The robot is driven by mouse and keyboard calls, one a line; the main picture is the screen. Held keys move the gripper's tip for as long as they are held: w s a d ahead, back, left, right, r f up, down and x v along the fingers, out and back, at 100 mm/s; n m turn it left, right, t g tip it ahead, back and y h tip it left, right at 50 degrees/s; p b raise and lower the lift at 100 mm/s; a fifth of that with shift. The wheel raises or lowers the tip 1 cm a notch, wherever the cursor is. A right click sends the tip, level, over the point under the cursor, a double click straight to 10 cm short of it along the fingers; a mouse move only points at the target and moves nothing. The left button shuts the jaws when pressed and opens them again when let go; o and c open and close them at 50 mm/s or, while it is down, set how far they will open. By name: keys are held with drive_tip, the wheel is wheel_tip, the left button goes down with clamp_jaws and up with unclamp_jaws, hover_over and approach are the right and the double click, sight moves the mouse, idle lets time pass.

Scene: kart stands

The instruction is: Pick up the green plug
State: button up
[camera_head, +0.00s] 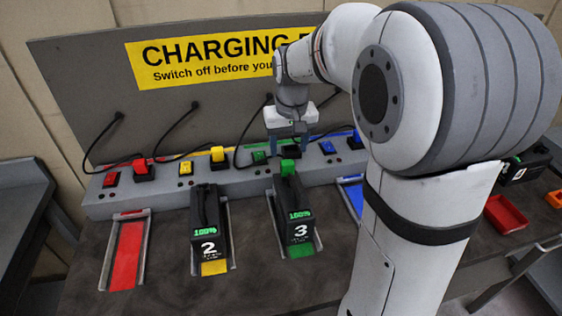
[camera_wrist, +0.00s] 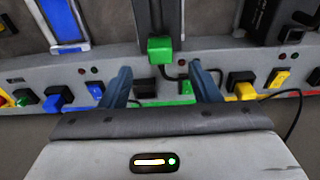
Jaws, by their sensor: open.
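The green plug (camera_head: 290,167) sits at the back end of the black battery marked 3 (camera_head: 287,203), in the green-floored bay. In the wrist view the green plug (camera_wrist: 160,49) shows upright against the grey battery bay, with a black cable beside it. My gripper (camera_head: 288,143) is open and empty, pointing down just behind and above the plug. In the wrist view my gripper (camera_wrist: 160,76) has its two blue-grey fingers spread wide. The plug appears centred between them but beyond their tips, and nothing is held.
Battery 2 (camera_head: 207,218) stands in the yellow bay to the left. The red bay (camera_head: 126,255) is empty. Loose black cables arch behind the console.

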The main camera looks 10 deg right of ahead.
sight(287, 162)
drive_tip(key=f, duration=0.4)
drive_tip(key=w+f+p, duration=0.1)
drive_tip(key=f, duration=0.1)
drive_tip(key=shift+f, duration=0.4)
drive_tip(key=shift+c, duration=0.6)
drive_tip(key=c, duration=1)
drive_tip(key=shift+o, duration=0.2)
